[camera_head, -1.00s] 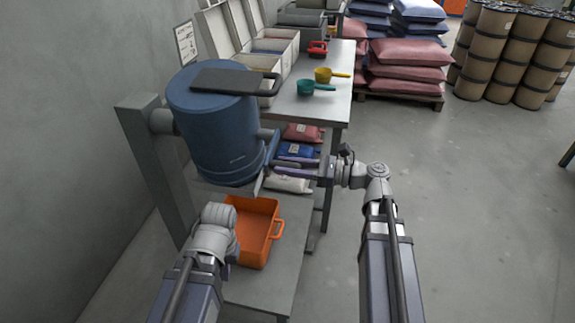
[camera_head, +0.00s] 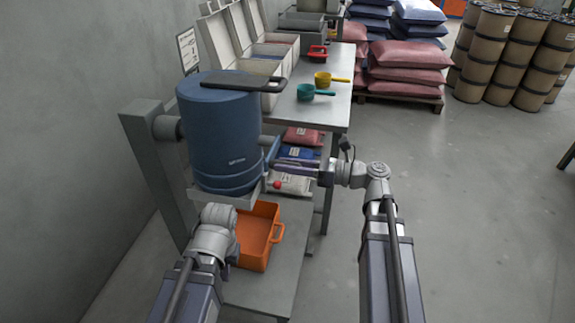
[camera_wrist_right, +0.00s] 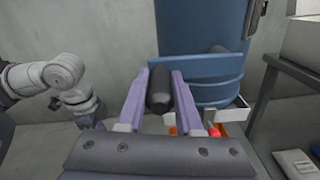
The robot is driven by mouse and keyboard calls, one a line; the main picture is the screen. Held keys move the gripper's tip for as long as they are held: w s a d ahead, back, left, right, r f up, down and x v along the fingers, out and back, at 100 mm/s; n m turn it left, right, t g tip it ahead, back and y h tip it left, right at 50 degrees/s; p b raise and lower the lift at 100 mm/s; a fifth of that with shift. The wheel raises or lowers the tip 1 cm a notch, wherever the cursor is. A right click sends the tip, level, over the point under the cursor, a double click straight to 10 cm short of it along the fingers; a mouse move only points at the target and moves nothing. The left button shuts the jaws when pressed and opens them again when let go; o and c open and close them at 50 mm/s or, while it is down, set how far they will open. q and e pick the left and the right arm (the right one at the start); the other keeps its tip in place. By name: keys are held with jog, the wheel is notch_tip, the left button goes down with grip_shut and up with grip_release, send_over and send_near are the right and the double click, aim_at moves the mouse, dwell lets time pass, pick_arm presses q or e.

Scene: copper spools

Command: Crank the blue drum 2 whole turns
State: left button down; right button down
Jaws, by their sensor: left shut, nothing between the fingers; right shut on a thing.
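The blue drum (camera_head: 220,135) hangs nearly upright on a grey post, its dark lid (camera_head: 235,80) on top. It also fills the upper middle of the right wrist view (camera_wrist_right: 200,30). My right gripper (camera_head: 283,165) is at the drum's lower right. In the right wrist view its purple fingers are shut on a dark crank grip (camera_wrist_right: 159,90). My left gripper (camera_head: 222,213) is shut and empty below the drum's front, its fingertips mostly hidden. A red knob (camera_head: 277,184) shows beside the grey chute (camera_head: 235,197) under the drum.
An orange bin (camera_head: 257,235) stands on the low shelf below the drum. The table (camera_head: 325,110) behind holds yellow (camera_head: 323,78), teal (camera_head: 306,91) and red scoops. Bags lie on the shelf under it.

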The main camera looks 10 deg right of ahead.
jog(key=c, duration=0.6)
grip_release()
jog(key=shift+v, duration=3.85)
